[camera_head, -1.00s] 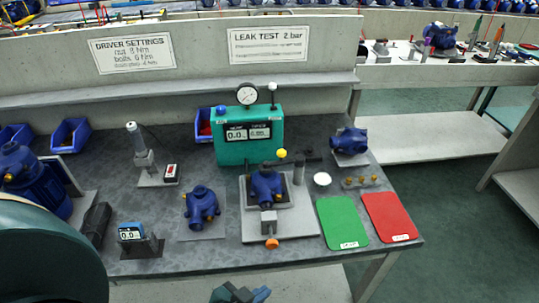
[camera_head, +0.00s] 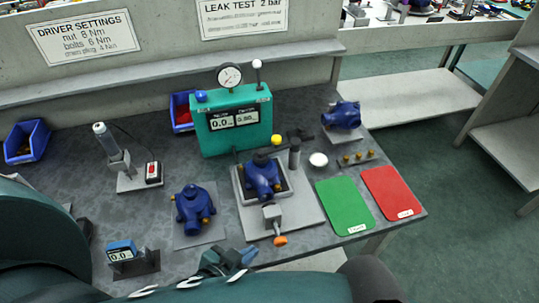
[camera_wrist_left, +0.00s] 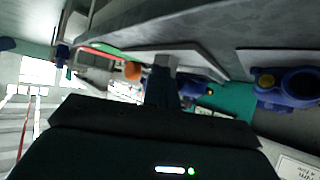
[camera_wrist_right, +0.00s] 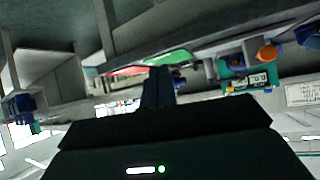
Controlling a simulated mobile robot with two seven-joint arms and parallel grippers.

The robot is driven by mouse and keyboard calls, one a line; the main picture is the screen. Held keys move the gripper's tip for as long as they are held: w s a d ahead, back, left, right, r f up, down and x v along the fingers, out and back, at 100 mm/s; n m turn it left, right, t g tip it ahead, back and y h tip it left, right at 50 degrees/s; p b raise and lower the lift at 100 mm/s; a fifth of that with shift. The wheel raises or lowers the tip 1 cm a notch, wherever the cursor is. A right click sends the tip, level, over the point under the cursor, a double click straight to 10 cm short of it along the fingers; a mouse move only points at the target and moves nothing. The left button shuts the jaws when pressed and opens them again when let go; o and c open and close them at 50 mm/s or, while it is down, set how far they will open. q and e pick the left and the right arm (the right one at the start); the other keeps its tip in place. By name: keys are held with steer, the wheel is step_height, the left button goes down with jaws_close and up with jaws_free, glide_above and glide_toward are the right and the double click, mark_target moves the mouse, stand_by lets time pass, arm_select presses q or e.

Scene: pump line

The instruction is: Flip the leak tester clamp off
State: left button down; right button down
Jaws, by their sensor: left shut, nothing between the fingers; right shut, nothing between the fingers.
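The teal leak tester (camera_head: 233,128) stands at the back of the bench, with a gauge on top and a lit display. In front, a blue pump (camera_head: 263,174) sits in its grey fixture plate (camera_head: 302,205). A clamp with an orange-tipped handle (camera_head: 280,240) is at the fixture's front; whether it grips the pump I cannot tell. The orange tip also shows in the left wrist view (camera_wrist_left: 132,70) and right wrist view (camera_wrist_right: 268,53). My left gripper (camera_head: 232,260) is shut and empty, low at the bench's front edge, left of the handle. My right gripper (camera_wrist_right: 158,85) is shut and empty.
Another blue pump (camera_head: 194,209) lies on a plate left of the fixture. A green mat (camera_head: 344,205) and red mat (camera_head: 392,193) lie to the right. A small display unit (camera_head: 124,252) stands at front left. A white knob (camera_head: 318,160) is behind the green mat.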

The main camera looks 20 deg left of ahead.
arm_select(q)
steer(key=shift+a+r+g+y+b, duration=0.25)
steer(key=shift+a+g+y+b, duration=0.15)
steer(key=shift+a+g, duration=0.35)
steer(key=s+a+r+g, duration=0.1)
steer(key=s+a+r+g+y, duration=0.1)
steer(key=a+g, duration=0.1)
steer(key=shift+s+a+y+b, duration=0.1)
steer(key=shift+s+y+b, duration=0.05)
steer(key=shift+y+b, duration=0.2)
steer(key=w+d+r+m+t, duration=0.1)
steer(key=w+r+m+t, duration=0.3)
steer(key=w+m, duration=0.2)
steer(key=w+d+r+m+t, duration=0.2)
steer(key=w+r+m+t, duration=0.2)
steer(key=w+m, duration=0.2)
steer(key=w+h, duration=0.1)
steer(key=w, duration=0.1)
steer(key=shift+w+r+m+b, duration=0.3)
steer(key=shift+r, duration=0.05)
